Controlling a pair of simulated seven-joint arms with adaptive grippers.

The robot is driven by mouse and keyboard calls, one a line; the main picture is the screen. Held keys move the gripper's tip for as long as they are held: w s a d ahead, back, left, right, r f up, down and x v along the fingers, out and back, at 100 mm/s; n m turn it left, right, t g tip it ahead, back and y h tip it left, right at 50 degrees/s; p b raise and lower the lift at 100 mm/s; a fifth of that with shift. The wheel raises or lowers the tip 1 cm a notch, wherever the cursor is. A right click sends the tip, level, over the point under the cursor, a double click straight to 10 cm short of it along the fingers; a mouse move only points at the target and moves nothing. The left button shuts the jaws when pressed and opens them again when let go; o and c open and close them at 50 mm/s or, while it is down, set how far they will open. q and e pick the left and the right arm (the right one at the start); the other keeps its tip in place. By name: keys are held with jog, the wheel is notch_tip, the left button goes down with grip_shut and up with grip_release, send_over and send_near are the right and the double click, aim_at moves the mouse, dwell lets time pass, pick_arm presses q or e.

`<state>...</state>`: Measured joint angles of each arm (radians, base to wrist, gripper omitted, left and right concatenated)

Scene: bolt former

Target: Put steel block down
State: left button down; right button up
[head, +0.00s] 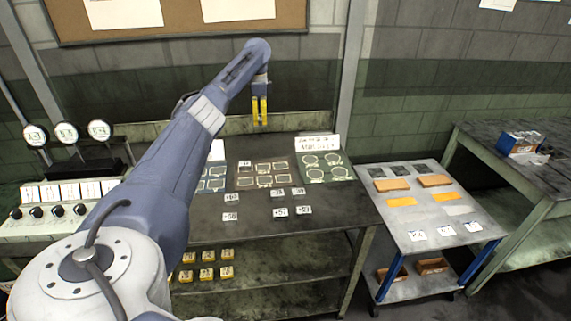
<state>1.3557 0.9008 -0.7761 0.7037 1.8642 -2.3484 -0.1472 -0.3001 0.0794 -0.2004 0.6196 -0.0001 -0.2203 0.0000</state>
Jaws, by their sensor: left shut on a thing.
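My left gripper (260,110) is at the end of my raised left arm, above the back part of the dark workbench (330,222). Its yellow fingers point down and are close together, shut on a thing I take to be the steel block. The block itself is too small or too hidden between the fingers to make out. Below and to the right are a brown mat (262,183) and a green mat (342,173), both with pale outlined places. A blue-grey mat (207,185) is partly covered by my arm. My right gripper is not in view.
Several small number cards (280,212) lie on the bench, with yellow blocks (208,273) on its lower shelf. A cart (408,222) with orange and dark pieces stands to the right. Dial gauges (67,134) stand at the left. The bench's right front is bare.

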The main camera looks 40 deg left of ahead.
aim_at(263, 167)
pick_arm(q)
jog(key=shift+a+f, duration=0.15)
notch_tip(263, 167, down, 20)
jog(key=shift+w+r, duration=0.1)
jog(key=shift+r, duration=0.1)
dwell(0.5)
jog(key=shift+f, duration=0.1)
jog(key=c, duration=1.2)
grip_release()
notch_tip(263, 167, up, 12)
jog(key=shift+r, duration=0.1)
